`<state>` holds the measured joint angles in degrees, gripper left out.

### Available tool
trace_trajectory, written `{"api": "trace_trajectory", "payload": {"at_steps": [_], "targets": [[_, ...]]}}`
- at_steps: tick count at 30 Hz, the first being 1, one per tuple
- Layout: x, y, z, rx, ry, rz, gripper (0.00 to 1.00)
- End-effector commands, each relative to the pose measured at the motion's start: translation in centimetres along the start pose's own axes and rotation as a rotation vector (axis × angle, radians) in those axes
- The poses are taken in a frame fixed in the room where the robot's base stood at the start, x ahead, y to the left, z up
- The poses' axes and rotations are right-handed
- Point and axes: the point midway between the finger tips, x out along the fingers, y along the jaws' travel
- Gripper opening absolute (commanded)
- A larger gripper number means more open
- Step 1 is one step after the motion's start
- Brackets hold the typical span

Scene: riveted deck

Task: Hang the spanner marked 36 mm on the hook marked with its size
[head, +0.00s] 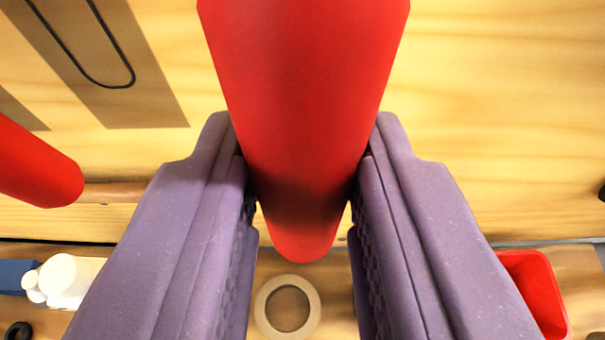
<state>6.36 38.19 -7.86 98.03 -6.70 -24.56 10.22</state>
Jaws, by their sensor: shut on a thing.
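My gripper (305,205), with two purple fingers, is shut on a red handle (305,85). A second red handle-like bar (38,165) with a rounded end enters from the left edge, apart from my gripper. A dark rectangle with a black loop outline (95,55) shows on the wooden board at upper left. No hook or hook mark can be made out.
The pale wooden board (500,110) fills the upper view. Below its edge, a ledge bears a beige ring (287,308), a red bin (535,285) at right, and a white bottle-like thing (65,280), a blue block (14,275) and a black ring (18,331) at left.

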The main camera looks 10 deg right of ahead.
Motion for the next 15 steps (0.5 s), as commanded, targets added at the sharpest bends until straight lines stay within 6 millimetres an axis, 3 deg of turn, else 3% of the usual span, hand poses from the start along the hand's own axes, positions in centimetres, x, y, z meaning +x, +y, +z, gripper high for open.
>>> {"api": "trace_trajectory", "payload": {"at_steps": [10, 11, 14, 15], "targets": [[-0.02, 0.01, -0.08, 0.0, 0.002, 0.0, 0.0], [-0.02, 0.01, -0.08, 0.0, 0.002, 0.0, 0.35], [-0.02, 0.01, -0.07, 0.0, 0.002, 0.0, 0.58], [-0.02, 0.01, -0.06, 0.0, 0.001, 0.0, 0.58]]}}
